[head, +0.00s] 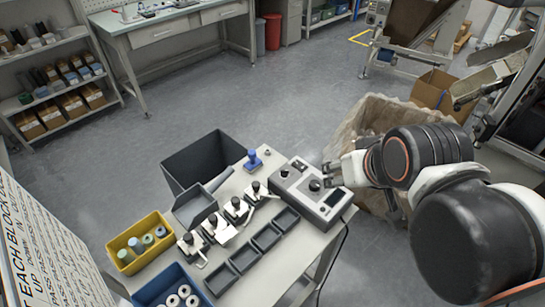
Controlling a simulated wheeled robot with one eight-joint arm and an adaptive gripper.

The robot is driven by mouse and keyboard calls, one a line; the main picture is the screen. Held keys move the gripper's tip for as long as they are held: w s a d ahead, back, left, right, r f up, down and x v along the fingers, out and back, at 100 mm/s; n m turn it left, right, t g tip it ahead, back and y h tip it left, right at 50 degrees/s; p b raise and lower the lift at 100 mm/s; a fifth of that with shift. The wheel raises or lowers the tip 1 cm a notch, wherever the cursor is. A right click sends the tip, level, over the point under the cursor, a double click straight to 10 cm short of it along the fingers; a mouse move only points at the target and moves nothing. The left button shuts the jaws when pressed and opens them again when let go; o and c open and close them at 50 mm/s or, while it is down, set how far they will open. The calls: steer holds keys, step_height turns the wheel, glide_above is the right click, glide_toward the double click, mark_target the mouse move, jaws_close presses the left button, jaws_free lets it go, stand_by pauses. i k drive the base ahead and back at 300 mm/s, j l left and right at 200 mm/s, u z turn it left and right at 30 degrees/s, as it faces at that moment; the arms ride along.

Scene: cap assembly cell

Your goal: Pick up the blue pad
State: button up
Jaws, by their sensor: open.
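A small blue pad (253,160) with an upright knob-like top stands at the far end of the light worktable (292,262). It is beside the grey control box (313,193). My gripper (328,175) is open and appears empty, over the right side of the control box. It is to the right of the blue pad and clearly apart from it. Whether the fingers touch the box cannot be told.
Toggle clamps (236,208) and black trays (266,237) line the table. A yellow bin (122,266) and a blue bin (150,290) stand at the near left. A dark open bin (203,158) lies behind the table, a lined carton (362,117) to the right.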

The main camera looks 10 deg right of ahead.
mark_target(254, 162)
steer(key=u, duration=0.5)
steer(key=i+l+u, duration=0.1)
steer(key=l, duration=0.65)
steer(key=l+u, duration=0.15)
steer(key=l, duration=0.55)
steer(key=i, duration=0.05)
